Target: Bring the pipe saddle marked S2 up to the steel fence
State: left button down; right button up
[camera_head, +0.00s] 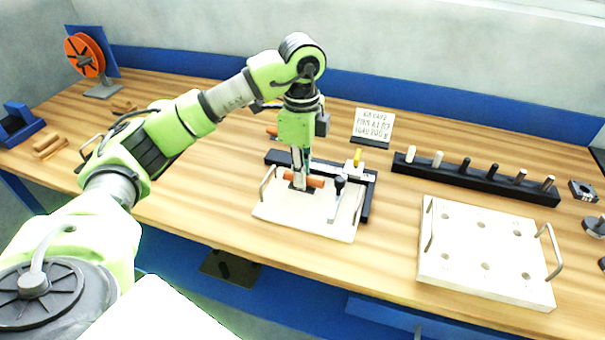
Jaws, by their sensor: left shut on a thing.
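My left gripper (301,183) points down over a pale board (310,213) with wire handles. It is shut on a small orange-brown piece (316,182), which looks like the pipe saddle. The fingers hide part of it, and no S2 mark can be read. I cannot tell whether it touches the board. A dark angled fence (367,205) runs along the back and right of the board. The piece is in front of the back leg and left of the right leg; the exact gap is unclear. My right gripper is not in view.
A dark-knobbed clamp (339,184) stands close right of the gripper. A written card (373,125) stands behind. A black rack (475,178) with several pegs and a white holed board (484,248) lie to the right. An orange reel (84,56) stands at far left.

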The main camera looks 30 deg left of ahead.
pick_arm(q)
jog(key=shift+w+a+f+b, duration=0.3)
jog(key=shift+w+a+f, duration=0.15)
jog(key=shift+f, duration=0.15)
jog(key=shift+w+a+f+b, duration=0.35)
jog(key=shift+w+f, duration=0.1)
jog(key=shift+f, duration=0.1)
jog(key=shift+w+d+p, duration=0.25)
jog(key=shift+d+p, duration=0.1)
jog(key=shift+d, duration=0.7)
jog(key=shift+w+d+p, duration=0.2)
jog(key=shift+d+p, duration=0.15)
jog(key=shift+d, duration=0.7)
dwell(0.9)
jog(key=c, duration=2)
grip_release()
notch_tip(320, 180, up, 12)
jog(key=shift+r, duration=0.1)
